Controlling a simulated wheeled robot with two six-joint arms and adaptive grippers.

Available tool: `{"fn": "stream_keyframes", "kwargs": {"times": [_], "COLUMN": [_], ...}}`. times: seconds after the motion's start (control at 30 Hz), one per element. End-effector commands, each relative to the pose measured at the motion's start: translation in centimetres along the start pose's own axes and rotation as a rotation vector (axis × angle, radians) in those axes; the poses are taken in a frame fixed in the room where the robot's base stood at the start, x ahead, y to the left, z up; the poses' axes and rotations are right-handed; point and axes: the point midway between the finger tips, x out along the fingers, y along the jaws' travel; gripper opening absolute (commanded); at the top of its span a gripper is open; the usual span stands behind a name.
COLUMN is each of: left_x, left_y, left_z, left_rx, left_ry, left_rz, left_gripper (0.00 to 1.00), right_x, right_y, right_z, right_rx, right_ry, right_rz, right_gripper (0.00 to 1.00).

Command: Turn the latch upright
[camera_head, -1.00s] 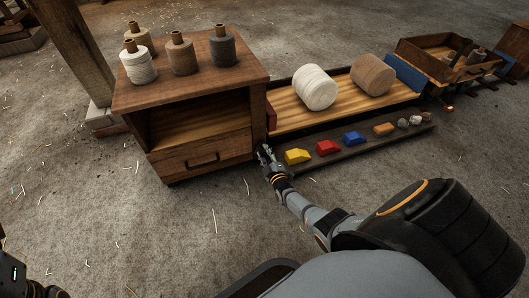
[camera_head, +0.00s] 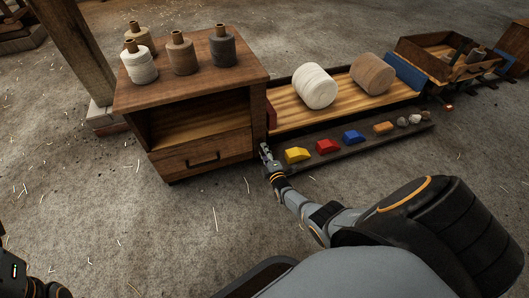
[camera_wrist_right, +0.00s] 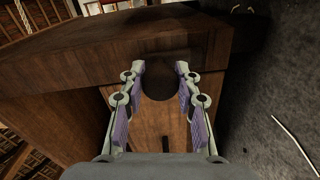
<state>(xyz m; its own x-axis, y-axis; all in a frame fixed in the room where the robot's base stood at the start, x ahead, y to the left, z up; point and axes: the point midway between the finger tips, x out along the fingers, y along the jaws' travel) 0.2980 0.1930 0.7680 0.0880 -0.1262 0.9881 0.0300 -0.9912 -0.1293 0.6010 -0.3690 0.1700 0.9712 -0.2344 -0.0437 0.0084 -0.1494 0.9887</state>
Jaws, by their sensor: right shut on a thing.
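My right gripper (camera_head: 265,149) is at the right front edge of the wooden cabinet (camera_head: 190,95), beside the drawer front. In the right wrist view its two fingers (camera_wrist_right: 160,70) stand apart, with a dark rounded piece, seemingly the latch (camera_wrist_right: 159,84), between the tips against the cabinet's brown wood. The gripper is shut on this piece. The latch's full outline and tilt are hard to make out, and in the head view the gripper hides it. Part of my left arm shows at the bottom left corner, and its jaws cannot be made out.
The drawer (camera_head: 203,158) with a dark handle is closed. Several thread spools (camera_head: 181,53) stand on the cabinet top. To the right, a low ledge (camera_head: 355,142) holds coloured blocks, below a wooden bed with a white roll (camera_head: 315,87) and a brown roll (camera_head: 371,74). The floor in front is clear.

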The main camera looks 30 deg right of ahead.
Motion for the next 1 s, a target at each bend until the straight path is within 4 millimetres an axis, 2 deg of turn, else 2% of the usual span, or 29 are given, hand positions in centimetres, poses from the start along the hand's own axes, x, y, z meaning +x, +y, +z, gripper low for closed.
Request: {"fn": "stream_keyframes", "kwargs": {"times": [0.27, 0.3, 0.47, 0.8, 1.0], "left_x": [0.0, 0.0, 0.0, 0.0, 0.0], "left_y": [0.0, 0.0, 0.0, 0.0, 0.0], "left_z": [0.0, 0.0, 0.0, 0.1, 0.0], "left_rx": [0.000, 0.000, 0.000, 0.000, 0.000], "left_ry": [0.000, 0.000, 0.000, 0.000, 0.000], "left_rz": [0.000, 0.000, 0.000, -0.003, -0.001], "left_gripper": [0.40, 0.40, 0.40, 0.40, 0.40], "right_x": [-0.1, -0.1, -0.1, -0.2, -2.3], "right_y": [-0.2, -0.2, -0.1, -0.1, -0.1], "right_z": [-0.1, -0.1, -0.1, 0.0, 0.0], "right_rx": [-0.002, -0.002, -0.002, -0.001, -0.001], "right_ry": [0.001, 0.001, 0.001, 0.000, 0.001], "right_rz": [-0.003, -0.003, -0.003, -0.001, -0.001], "right_gripper": [0.01, 0.34, 0.55, 0.56, 0.56]}}
